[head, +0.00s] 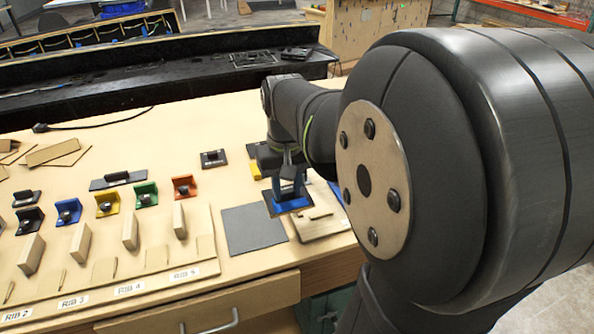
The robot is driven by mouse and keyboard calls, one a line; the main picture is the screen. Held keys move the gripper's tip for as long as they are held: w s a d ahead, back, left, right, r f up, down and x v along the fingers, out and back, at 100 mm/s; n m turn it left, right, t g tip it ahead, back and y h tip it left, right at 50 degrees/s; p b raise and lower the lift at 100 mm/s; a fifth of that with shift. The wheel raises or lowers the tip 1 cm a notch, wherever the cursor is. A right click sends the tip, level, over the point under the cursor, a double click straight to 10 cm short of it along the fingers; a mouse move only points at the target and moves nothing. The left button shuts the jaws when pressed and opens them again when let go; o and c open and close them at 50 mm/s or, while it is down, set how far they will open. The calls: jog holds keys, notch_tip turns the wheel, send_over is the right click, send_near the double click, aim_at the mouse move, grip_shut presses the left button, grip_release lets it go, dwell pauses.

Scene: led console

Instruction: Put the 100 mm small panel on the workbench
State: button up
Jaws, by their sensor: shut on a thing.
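I take this to be the small panel; no size marking is readable. It is just right of a grey square mat (254,236) and overlaps the edge of a light wooden board (325,227) in the picture. I cannot tell whether the panel touches the surface below. The fingertips partly hide its handle. The workbench (150,262) has a pale wooden top.
Dark handled panels (213,159) (118,180) lie farther back. Coloured brackets, including a red one (184,187) and a green one (145,194), stand in a row behind upright wooden ribs (130,230). A black cable (90,122) lies at the back. My arm hides the right side.

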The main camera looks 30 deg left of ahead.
jog(key=s+a+f, duration=0.1)
jog(key=a, duration=0.1)
jog(key=s+a+f, duration=0.1)
jog(key=a+f, duration=0.1)
jog(key=a, duration=0.1)
jog(key=a+f, duration=0.2)
jog(key=a, duration=0.1)
jog(key=shift+s+a+f, duration=0.15)
jog(key=shift+s+a, duration=0.05)
jog(key=shift+s, duration=0.2)
jog(key=shift+f, duration=2.05)
jog(key=o, duration=1)
jog(key=shift+f, duration=0.1)
notch_tip(320, 180, up, 12)
jog(key=shift+f, duration=4.15)
